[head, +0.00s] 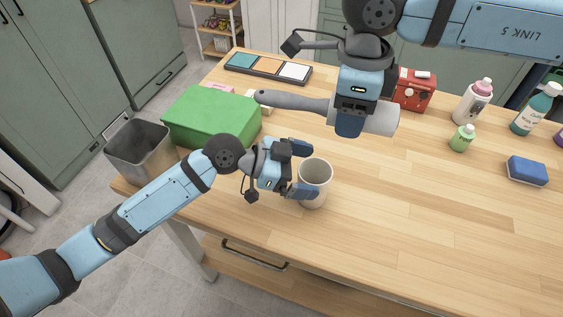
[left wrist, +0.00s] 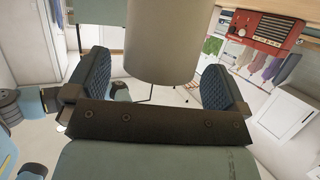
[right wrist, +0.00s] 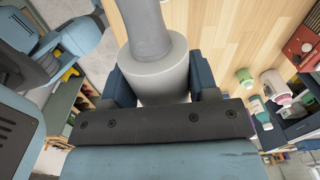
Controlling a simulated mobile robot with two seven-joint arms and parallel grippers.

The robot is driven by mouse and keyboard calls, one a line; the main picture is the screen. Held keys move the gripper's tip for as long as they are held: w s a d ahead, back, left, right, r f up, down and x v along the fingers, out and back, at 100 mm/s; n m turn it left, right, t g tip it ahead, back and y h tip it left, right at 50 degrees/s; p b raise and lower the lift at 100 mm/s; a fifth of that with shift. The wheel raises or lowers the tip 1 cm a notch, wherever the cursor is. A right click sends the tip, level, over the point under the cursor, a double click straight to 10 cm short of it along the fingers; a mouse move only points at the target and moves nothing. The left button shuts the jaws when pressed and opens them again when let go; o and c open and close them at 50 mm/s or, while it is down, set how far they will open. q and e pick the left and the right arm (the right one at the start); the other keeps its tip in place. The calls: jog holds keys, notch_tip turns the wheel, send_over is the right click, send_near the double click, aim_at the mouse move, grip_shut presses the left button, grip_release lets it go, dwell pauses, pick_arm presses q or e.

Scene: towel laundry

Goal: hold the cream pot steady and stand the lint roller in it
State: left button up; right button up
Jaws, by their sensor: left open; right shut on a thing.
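The cream pot (head: 318,188) stands upright on the wooden table near its front edge. My left gripper (head: 302,169) is open at the pot's left side, with one finger behind it and one in front. In the left wrist view the pot (left wrist: 163,48) shows between the two spread fingers (left wrist: 158,85). My right gripper (head: 350,122) is shut on the lint roller (head: 382,119) and holds it roughly level above the table, behind the pot. Its grey handle points left and its pale roll points right. In the right wrist view the lint roller (right wrist: 160,75) lies between the fingers.
A green box (head: 210,115) and a grey bin (head: 140,150) are at the left. A tray of coloured panels (head: 268,67) lies at the back. A red box (head: 414,90), bottles (head: 473,101) and a blue sponge (head: 527,171) are at the right. The front right tabletop is clear.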

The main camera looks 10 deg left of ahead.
pick_arm(q)
jog(key=shift+x, duration=1.15)
jog(key=c, duration=1)
pick_arm(e)
notch_tip(320, 180, down, 9)
jog(key=shift+r, duration=0.15)
jog(key=o, duration=1.1)
jog(key=shift+c, duration=0.2)
notch_tip(320, 180, up, 12)
jog(key=shift+f, duration=0.1)
